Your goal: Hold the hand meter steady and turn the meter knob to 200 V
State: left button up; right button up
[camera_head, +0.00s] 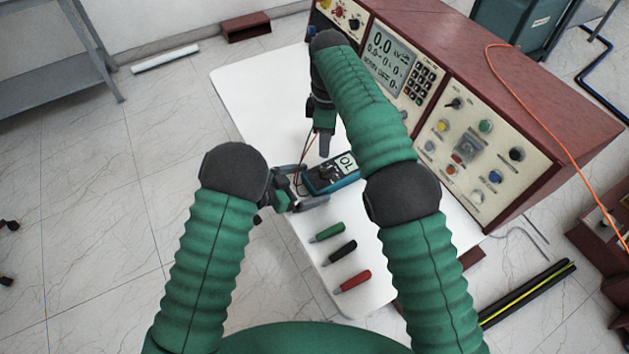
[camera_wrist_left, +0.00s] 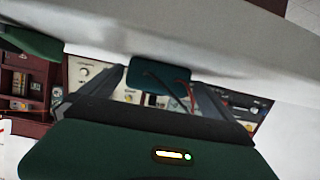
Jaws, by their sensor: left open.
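The hand meter (camera_head: 343,182) is a teal and black box lying on the white table, with a display reading "OL". Its dark knob (camera_head: 327,174) is small, and its pointer setting cannot be read. My left gripper (camera_head: 309,187) is open at the meter's left end, with a finger to either side of that end. In the left wrist view, the meter's teal end (camera_wrist_left: 150,78) shows between the spread fingers, with dark and red leads in front of it. My right gripper (camera_head: 322,138) points down just above and behind the meter; its finger gap is unclear.
A large red-sided test console (camera_head: 480,110) with display and knobs stands along the table's back right. Green (camera_head: 327,232), black (camera_head: 340,251) and red (camera_head: 353,281) handled tools lie on the white table (camera_head: 375,300) in front of the meter. An orange cable (camera_head: 530,105) crosses the console.

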aim_at(327, 167)
pick_arm(q)
jog(key=shift+x, duration=1.45)
jog(key=shift+s+r, duration=0.15)
jog(key=shift+s, duration=0.05)
jog(key=shift+c, duration=0.9)
jog(key=shift+a, duration=0.15)
jog(key=c, duration=0.5)
pick_arm(e)
jog(key=shift+d, duration=0.15)
pick_arm(q)
jog(key=c, duration=1.2)
pick_arm(e)
jog(key=shift+d, duration=0.15)
jog(key=shift+c, duration=0.3)
notch_tip(327, 167, down, 10)
jog(key=n, duration=0.7)
jog(key=shift+w+r+n, duration=0.1)
jog(key=shift+r+n, duration=0.05)
jog(key=shift+n, duration=0.25)
grip_shut()
